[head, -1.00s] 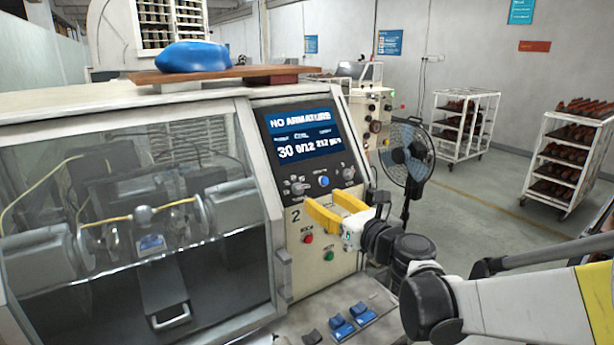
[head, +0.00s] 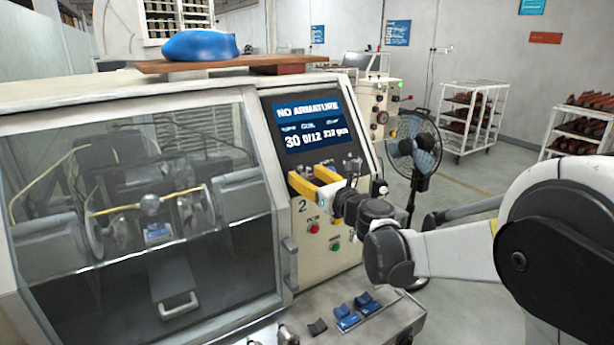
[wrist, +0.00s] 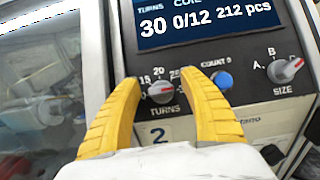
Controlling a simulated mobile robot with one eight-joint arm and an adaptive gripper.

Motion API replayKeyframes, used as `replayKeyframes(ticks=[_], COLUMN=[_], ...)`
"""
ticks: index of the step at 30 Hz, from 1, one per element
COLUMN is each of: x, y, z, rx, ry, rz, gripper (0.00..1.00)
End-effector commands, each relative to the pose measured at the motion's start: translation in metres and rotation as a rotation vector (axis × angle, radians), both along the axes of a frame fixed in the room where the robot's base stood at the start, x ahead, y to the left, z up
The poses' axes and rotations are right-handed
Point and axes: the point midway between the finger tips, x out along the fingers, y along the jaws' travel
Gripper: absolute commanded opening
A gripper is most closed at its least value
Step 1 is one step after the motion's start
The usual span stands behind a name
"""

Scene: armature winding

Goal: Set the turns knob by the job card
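The screen (head: 305,124) reads "NO ARMATURE", 30 and 0/12. I cannot identify a job card in these frames.
A blue button (wrist: 222,79) lies just right of the fingers, and the size knob (wrist: 287,69) farther right. Red (head: 313,228) and green (head: 335,246) buttons sit below my gripper. A fan (head: 414,150) stands right of the machine (head: 345,265).

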Motion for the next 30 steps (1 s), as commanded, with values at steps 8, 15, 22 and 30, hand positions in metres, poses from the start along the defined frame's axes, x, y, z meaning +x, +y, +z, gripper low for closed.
replayKeyframes(ticks=[8, 15, 22, 30], x=[-0.0001, 0.0, 0.0001, 0.0002], y=[-0.0001, -0.0001, -0.0005, -0.0001], z=[0.0001, 0.0002, 0.0, 0.0], rx=[0.0, -0.007, -0.063, -0.207], ry=[0.0, -0.005, -0.043, -0.14], rz=[0.0, 0.007, 0.053, 0.175], gripper=[0.0, 0.0, 0.0, 0.0])
